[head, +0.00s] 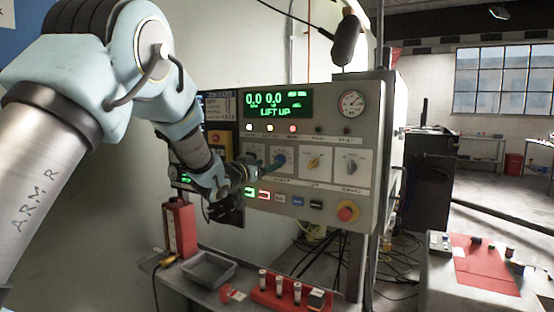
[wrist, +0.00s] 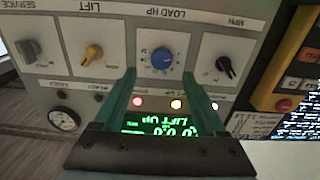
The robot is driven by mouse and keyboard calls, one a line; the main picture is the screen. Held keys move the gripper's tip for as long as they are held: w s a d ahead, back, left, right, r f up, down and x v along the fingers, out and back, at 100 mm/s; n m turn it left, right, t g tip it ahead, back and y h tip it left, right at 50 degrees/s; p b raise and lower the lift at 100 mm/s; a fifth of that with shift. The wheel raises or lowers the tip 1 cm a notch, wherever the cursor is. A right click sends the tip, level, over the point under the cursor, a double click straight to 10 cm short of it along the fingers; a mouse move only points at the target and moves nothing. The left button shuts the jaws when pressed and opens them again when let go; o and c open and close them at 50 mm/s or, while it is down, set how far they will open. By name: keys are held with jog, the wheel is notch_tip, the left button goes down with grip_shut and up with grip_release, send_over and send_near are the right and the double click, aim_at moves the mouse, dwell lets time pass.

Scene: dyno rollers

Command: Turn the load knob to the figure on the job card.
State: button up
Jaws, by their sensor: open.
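The blue load knob (wrist: 162,58) sits under the LOAD HP label in the wrist view, which shows the panel upside down. It has a white pointer mark and a dial of small figures I cannot read. My gripper (wrist: 159,74) is open, its two green fingers on either side of the knob's line, with a gap to each side; I cannot tell whether the tips reach around it. In the head view the knob (head: 279,156) is partly behind my gripper (head: 268,165).
The panel display (head: 278,104) reads LIFT UP with zeros. A yellow lift knob (head: 314,163), a grey service knob (head: 349,167) and a black MPH knob (wrist: 226,66) flank the load knob. A red stop button (head: 347,211) is below. A bench (head: 225,292) with a tray stands underneath.

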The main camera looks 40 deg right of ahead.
aim_at(278, 160)
jog(key=p+x, duration=0.2)
jog(key=x, duration=0.4)
jog(key=shift+w, duration=0.15)
grip_shut()
dwell(0.4)
